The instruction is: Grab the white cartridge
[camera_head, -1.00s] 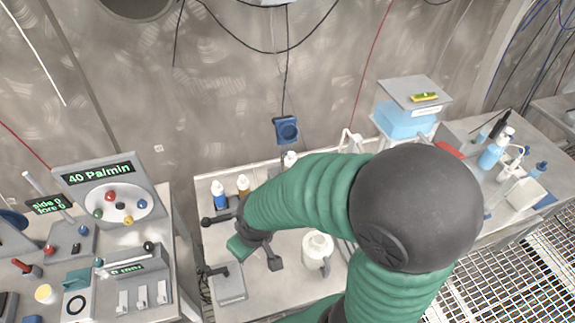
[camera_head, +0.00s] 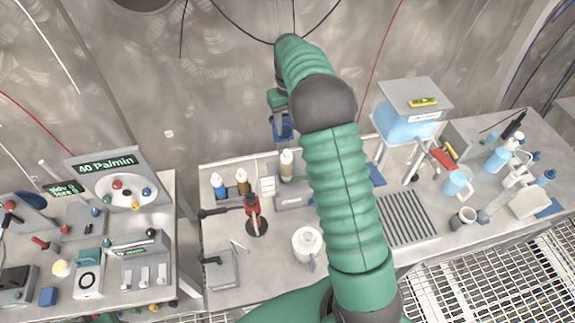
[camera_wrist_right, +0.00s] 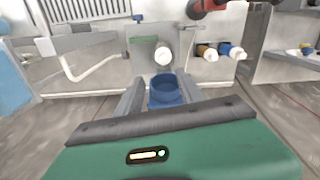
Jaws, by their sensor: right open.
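The white cartridge (camera_head: 287,166) stands upright in a grey holder at the back of the bench, right of a brown-banded cartridge (camera_head: 242,181) and a blue one (camera_head: 218,185). In the right wrist view its round white end (camera_wrist_right: 163,56) shows just beyond a blue cup-like fitting (camera_wrist_right: 163,88). My right gripper (camera_head: 279,103) is raised by the back wall, above the white cartridge and apart from it. Its open fingers (camera_wrist_right: 161,92) appear on either side of the blue fitting in the wrist view; contact cannot be told. My left gripper is out of view.
A red-handled stand (camera_head: 254,215) and a white jug (camera_head: 307,243) stand in front of the cartridges. A blue tank (camera_head: 402,122) and several bottles are at the right. A control panel table (camera_head: 170,215) is at the left.

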